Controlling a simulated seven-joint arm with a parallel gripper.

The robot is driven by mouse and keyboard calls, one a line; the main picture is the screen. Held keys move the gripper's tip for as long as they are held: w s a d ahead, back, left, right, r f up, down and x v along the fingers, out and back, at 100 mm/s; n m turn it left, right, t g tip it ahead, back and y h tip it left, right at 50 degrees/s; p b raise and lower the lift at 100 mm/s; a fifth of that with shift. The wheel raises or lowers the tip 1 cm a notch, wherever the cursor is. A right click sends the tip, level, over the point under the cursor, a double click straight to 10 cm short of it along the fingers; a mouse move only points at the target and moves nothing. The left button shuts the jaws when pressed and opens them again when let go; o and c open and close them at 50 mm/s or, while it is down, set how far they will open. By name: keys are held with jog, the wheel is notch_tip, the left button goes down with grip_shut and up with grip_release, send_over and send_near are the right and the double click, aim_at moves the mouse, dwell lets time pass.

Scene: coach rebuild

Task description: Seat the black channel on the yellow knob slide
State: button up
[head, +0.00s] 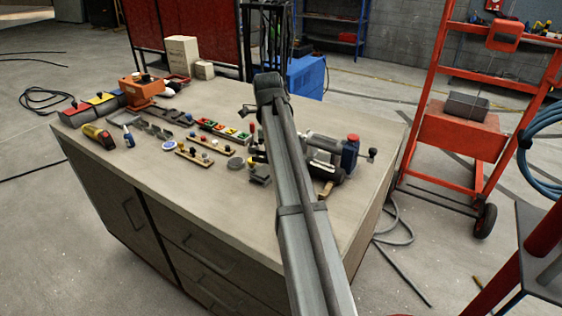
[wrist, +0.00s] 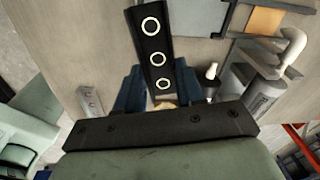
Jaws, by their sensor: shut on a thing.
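In the wrist view my gripper (wrist: 157,84) is shut on a black channel (wrist: 155,45), a flat black bar with three pale-ringed holes. The channel lies between the dark blue fingers and sticks out beyond them, with bare tabletop behind it. In the head view my grey arm hides the gripper and the channel. Two tan strips with small coloured knobs, a front one (head: 195,158) and one behind it (head: 204,145), lie at the middle of the bench. I cannot tell which piece is the yellow knob slide.
Red, green and yellow pieces (head: 224,130) lie behind the strips. A grey and blue tool with a red cap (head: 330,150) lies right of my arm. An orange machine (head: 141,88) stands at the bench's far left. The bench front (head: 180,205) is clear.

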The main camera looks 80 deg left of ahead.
jog(key=a+n, duration=0.1)
jog(key=n, duration=0.1)
jog(key=a+n, duration=0.1)
jog(key=a, duration=0.1)
jog(key=shift+w+a+r+n, duration=0.1)
jog(key=shift+a+r+n, duration=0.05)
jog(key=shift+a+n, duration=0.2)
jog(key=n, duration=0.3)
jog(key=a+n, duration=0.1)
jog(key=n, duration=0.3)
jog(key=a+n+y, duration=0.1)
jog(key=n, duration=0.3)
jog(key=shift+w+a+r+g, duration=0.1)
jog(key=shift+a+r+g, duration=0.1)
jog(key=shift+a+g, duration=0.1)
jog(key=shift+f, duration=0.1)
jog(key=shift+f, duration=2.3)
jog(key=shift+f, duration=0.8)
jog(key=o, duration=1.5)
